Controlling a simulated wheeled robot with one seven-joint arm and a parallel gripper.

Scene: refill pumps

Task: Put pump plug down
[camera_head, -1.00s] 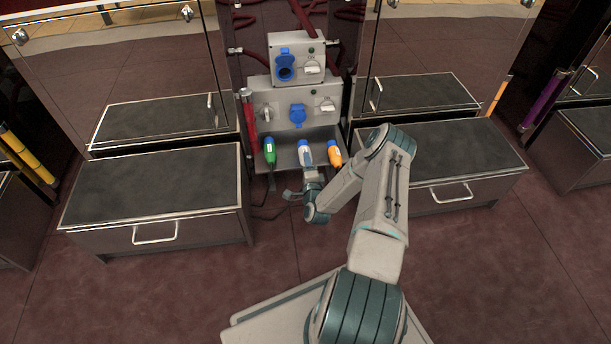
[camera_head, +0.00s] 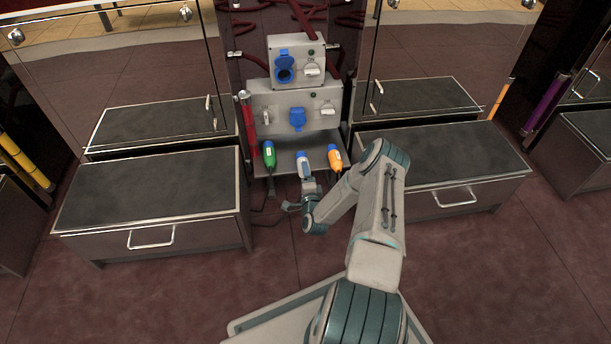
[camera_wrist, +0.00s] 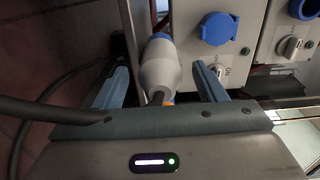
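The pump plug (camera_head: 303,163), white-grey with a blue end, is at the front of the grey shelf (camera_head: 290,164) below the socket boxes. In the wrist view the plug (camera_wrist: 160,68) lies between my gripper's (camera_wrist: 161,78) two blue-grey fingers, its blue end pointing away and its dark cable end towards me. A gap shows on each side of the plug, so the fingers are open around it. In the head view my gripper (camera_head: 308,187) is small, just in front of the plug. I cannot tell whether the plug's whole length rests on the shelf.
A green plug (camera_head: 268,155) stands left on the shelf and an orange plug (camera_head: 335,157) right. Socket boxes with blue covers (camera_head: 297,118) are behind. Dark-topped drawer cabinets (camera_head: 150,190) (camera_head: 440,155) flank the shelf. A dark cable (camera_wrist: 60,108) crosses the wrist view's left.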

